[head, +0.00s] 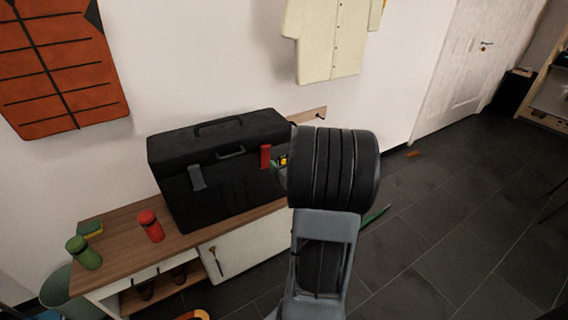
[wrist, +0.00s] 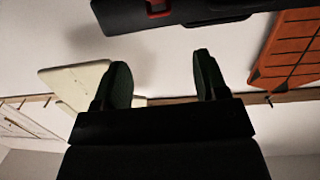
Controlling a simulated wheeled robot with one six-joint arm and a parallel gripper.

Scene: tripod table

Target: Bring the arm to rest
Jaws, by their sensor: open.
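My gripper (wrist: 162,78) shows in the wrist view with its two dark fingers spread wide apart. It is open, and nothing is between the fingers. The wrist view looks upside down, with the black toolbox (wrist: 185,12) at its top edge, apart from the fingers. In the head view my arm stands raised right of the middle, in front of the bench. Its thick dark link hides the bench's right end, and my fingers cannot be made out there.
A cream shirt (head: 325,40) and an orange garment (head: 58,70) hang above. Tiled floor at right is mostly clear.

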